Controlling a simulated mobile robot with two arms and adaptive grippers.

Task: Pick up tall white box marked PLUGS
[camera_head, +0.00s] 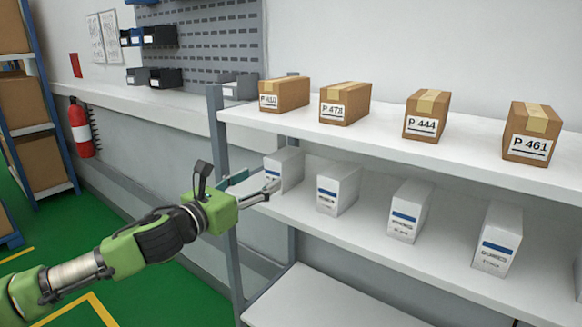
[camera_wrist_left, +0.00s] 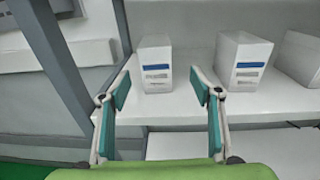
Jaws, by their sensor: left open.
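Several tall white boxes with a blue label band stand upright in a row on the lower shelf; their print is too small to tell which is marked PLUGS. The leftmost white box (camera_head: 287,166) is partly hidden behind my gripper's fingers in the head view. My left gripper (camera_head: 258,187) is open and empty at the shelf's left end, in front of this box. In the left wrist view the same box (camera_wrist_left: 156,62) stands ahead, between the open fingers (camera_wrist_left: 160,88), with a gap to it. A second white box (camera_wrist_left: 242,62) stands right of the fingers. My right gripper is out of view.
The lower shelf (camera_head: 365,240) has bare gaps between boxes. Brown cartons (camera_head: 345,102) stand on the upper shelf above. A grey shelf post (camera_head: 222,150) rises close beside my left gripper. A fire extinguisher (camera_head: 80,130) hangs at the left wall.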

